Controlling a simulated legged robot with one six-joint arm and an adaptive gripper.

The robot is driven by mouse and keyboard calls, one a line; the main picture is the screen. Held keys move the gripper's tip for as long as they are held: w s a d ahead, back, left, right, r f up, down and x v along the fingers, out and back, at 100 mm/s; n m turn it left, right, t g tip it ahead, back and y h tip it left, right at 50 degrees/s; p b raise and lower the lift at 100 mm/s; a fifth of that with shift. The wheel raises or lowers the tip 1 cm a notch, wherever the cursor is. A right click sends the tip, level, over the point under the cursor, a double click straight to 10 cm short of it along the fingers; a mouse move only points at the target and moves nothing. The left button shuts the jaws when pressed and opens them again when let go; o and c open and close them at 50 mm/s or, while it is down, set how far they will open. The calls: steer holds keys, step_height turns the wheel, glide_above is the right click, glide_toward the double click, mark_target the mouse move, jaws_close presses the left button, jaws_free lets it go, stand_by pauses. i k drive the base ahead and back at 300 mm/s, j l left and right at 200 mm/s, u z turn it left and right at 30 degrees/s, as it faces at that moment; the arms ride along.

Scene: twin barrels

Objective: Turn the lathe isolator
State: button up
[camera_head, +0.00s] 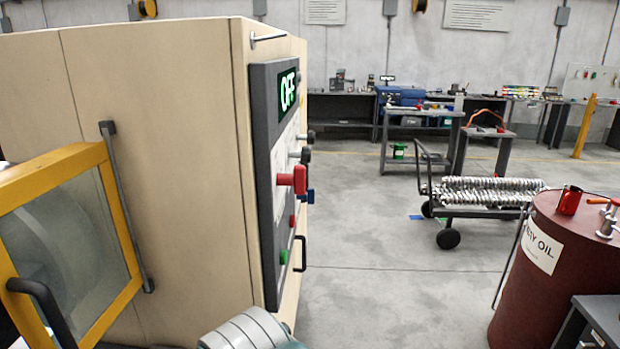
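A beige machine cabinet (160,140) fills the left side, with a dark control panel (262,100) on its right face, seen at a steep angle. A lit display (288,91) on the panel reads OFF in green. A red handle (292,180) sticks out from the panel's middle and looks like the isolator, but its label is not readable. Dark knobs (307,137) sit above it, a blue knob (308,196) beside it, and a green button (284,257) below.
A yellow-framed window door (110,178) stands at the left. A dark red oil barrel (565,290) with a red mug (569,200) on top is at the right. A loaded cart (485,205) stands behind. The floor (390,290) between cabinet and barrel is clear.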

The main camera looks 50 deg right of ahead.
mark_target(297, 180)
steer(key=k+l+z, duration=0.1)
steer(key=l+z, duration=0.65)
steer(key=k+j, duration=0.05)
